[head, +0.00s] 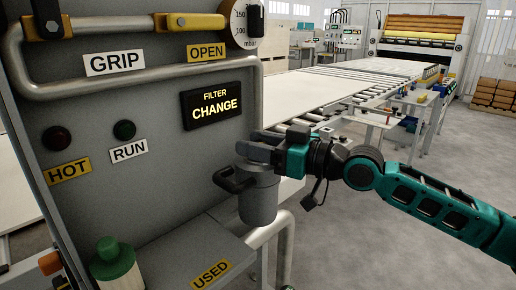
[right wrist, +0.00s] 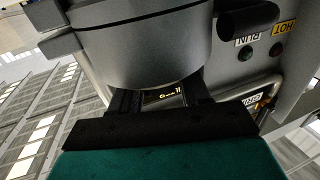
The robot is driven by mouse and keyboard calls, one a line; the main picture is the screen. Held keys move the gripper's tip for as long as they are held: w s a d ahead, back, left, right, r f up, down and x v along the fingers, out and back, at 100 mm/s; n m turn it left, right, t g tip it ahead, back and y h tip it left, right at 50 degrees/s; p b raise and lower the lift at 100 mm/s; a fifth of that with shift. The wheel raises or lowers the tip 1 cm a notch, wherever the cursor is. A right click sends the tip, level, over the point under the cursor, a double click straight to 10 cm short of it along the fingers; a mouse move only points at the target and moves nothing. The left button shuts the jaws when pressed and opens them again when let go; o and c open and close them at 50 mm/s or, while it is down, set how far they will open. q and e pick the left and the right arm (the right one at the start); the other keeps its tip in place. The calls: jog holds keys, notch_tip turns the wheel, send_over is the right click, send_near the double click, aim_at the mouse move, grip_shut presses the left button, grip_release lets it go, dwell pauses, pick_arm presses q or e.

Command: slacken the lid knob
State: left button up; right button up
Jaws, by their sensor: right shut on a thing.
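The grey filter canister (head: 258,205) stands at the right edge of the grey machine panel, with a black handle (head: 232,182) on its left side. Its lid is at the top, under my right gripper (head: 256,150). The gripper reaches in from the right and is shut at the top of the lid. The lid knob is hidden between and behind the fingers. In the right wrist view the round grey canister (right wrist: 145,45) fills the upper middle, and the dark fingers (right wrist: 160,100) reach up to it. My left gripper is out of view.
The panel carries a lit "FILTER CHANGE" sign (head: 213,106), a bent pipe rail (head: 150,88) and a gauge (head: 243,22). A "USED" shelf (head: 190,262) lies below left, with a green-capped bottle (head: 115,262). A roller conveyor (head: 340,85) runs behind.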

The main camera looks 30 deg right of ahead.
jog(key=shift+r, duration=0.15)
jog(key=o, duration=1)
jog(key=shift+c, duration=0.2)
